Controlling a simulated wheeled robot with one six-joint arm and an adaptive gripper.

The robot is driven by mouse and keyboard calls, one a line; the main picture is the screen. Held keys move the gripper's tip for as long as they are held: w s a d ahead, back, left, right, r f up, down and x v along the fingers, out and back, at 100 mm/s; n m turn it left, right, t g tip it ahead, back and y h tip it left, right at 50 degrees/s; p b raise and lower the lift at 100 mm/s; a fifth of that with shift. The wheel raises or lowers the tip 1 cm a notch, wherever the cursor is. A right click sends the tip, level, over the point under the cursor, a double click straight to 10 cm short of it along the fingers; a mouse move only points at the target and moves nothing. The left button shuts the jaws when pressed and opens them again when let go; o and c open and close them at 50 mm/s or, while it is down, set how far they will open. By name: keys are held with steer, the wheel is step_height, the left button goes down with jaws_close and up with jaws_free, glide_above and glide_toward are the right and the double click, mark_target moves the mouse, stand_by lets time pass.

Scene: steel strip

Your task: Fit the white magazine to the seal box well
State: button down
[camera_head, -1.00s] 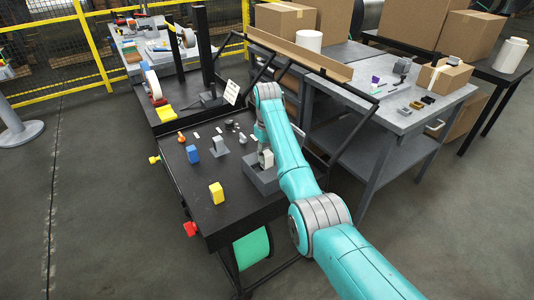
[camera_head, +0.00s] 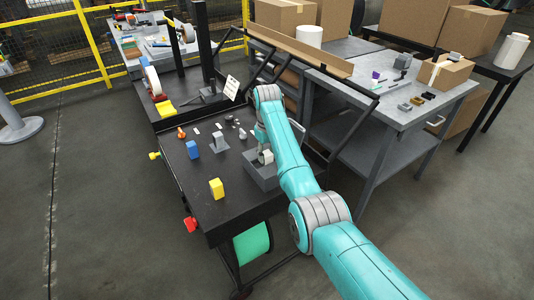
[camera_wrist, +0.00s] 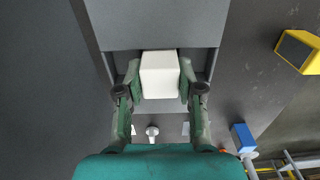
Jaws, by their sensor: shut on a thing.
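The white magazine (camera_wrist: 160,80) is a pale block between the two fingers of my gripper (camera_wrist: 160,88), which is shut on it in the wrist view. It also shows in the head view (camera_head: 267,157), partly behind my arm. The seal box (camera_head: 262,178) is a grey box on the black cart top. In the wrist view its grey top (camera_wrist: 150,22) lies beyond the magazine, and dark well openings show on both sides of the fingers. The magazine is over or in the well; how deep it sits I cannot tell.
A blue block (camera_head: 193,150), a grey block on a base (camera_head: 219,144) and a yellow block (camera_head: 217,189) stand left of the box. Small parts lie behind them. A black sloped rail (camera_head: 345,125) borders the cart's right side.

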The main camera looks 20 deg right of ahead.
mark_target(267, 154)
steer(key=shift+f, duration=1.05)
steer(key=c, duration=0.7)
jaws_free()
steer(key=shift+o, duration=0.2)
step_height(267, 154, up, 12)
steer(key=shift+f, duration=0.1)
